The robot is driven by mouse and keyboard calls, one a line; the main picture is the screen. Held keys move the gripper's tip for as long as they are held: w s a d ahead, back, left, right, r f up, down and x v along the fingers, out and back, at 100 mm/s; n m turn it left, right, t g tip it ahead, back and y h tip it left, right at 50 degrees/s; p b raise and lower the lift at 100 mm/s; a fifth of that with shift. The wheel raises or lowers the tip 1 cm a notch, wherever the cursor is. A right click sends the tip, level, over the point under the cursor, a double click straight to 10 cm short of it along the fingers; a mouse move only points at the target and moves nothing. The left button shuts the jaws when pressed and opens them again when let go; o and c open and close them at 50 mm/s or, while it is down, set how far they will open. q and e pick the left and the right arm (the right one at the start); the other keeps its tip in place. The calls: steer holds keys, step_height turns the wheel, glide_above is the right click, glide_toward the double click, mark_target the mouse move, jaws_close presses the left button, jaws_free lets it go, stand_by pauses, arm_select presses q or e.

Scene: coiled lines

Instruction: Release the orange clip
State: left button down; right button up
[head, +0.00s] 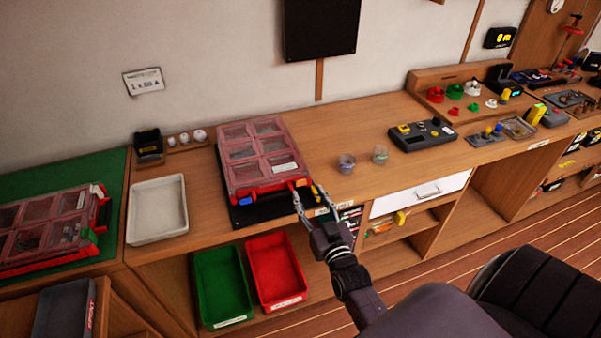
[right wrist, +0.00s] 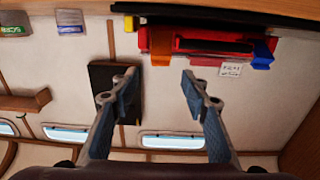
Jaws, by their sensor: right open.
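The red case (head: 262,186) with clear lid windows stands on a black mat at the bench's front edge. Its orange clip (head: 299,182) is at the right end of its front side, and its blue clip (head: 246,200) is at the left end. My right gripper (head: 303,197) is open and empty just in front of the orange clip. In the right wrist view, which is upside down, the orange clip (right wrist: 160,46) shows between and beyond the open fingertips (right wrist: 160,73). I cannot tell whether they touch it. My left gripper is not in view.
A white tray (head: 131,224) lies left of the case. Green (head: 222,312) and red (head: 275,296) bins sit below the bench edge. Two small cups (head: 346,163) stand to the right, with a grey device (head: 421,135) farther right. Bench between is clear.

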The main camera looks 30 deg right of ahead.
mark_target(302, 184)
steer(key=shift+p+x, duration=0.75)
steer(key=shift+x, duration=2.85)
steer(key=shift+f, duration=0.1)
steer(key=shift+c, duration=0.3)
jaws_close()
steer(key=t+b, duration=0.1)
steer(key=b, duration=0.3)
steer(key=s+f+t+b, duration=0.1)
steer(key=b, duration=0.3)
steer(key=shift+a+f+t+h, duration=0.2)
steer(key=shift+t+h, duration=0.1)
steer(key=shift+t, duration=0.1)
steer(key=shift+r+b, duration=0.15)
steer(key=shift+b, duration=0.65)
